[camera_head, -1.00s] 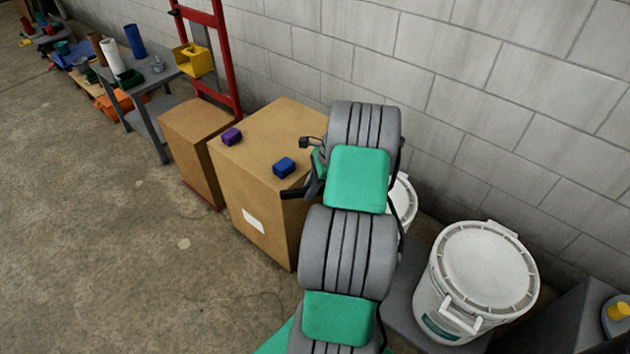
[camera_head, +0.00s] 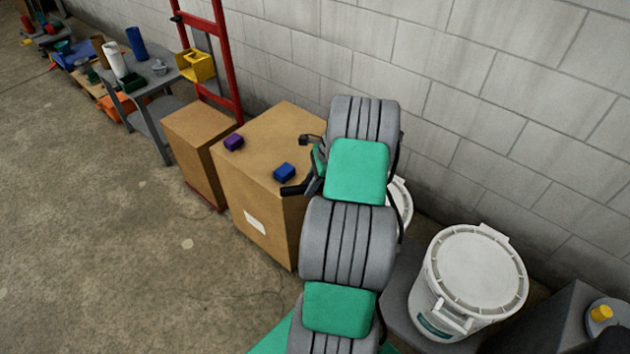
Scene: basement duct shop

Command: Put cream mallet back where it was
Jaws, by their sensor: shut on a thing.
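My gripper (camera_head: 305,180) is partly hidden behind my own green and grey arm, over the right side of the large cardboard box (camera_head: 232,198). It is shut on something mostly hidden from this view. A short dark bar (camera_head: 293,190) juts out to the left there; I cannot tell whether it is a handle or a finger. No cream mallet head shows anywhere. A blue block (camera_head: 284,172) lies on the box top close to the bar, and a purple block (camera_head: 233,142) lies farther left.
A smaller cardboard box (camera_head: 192,150) stands by a red hand truck (camera_head: 229,75). White buckets (camera_head: 478,268) stand at right, by the block wall. The floor at left is open.

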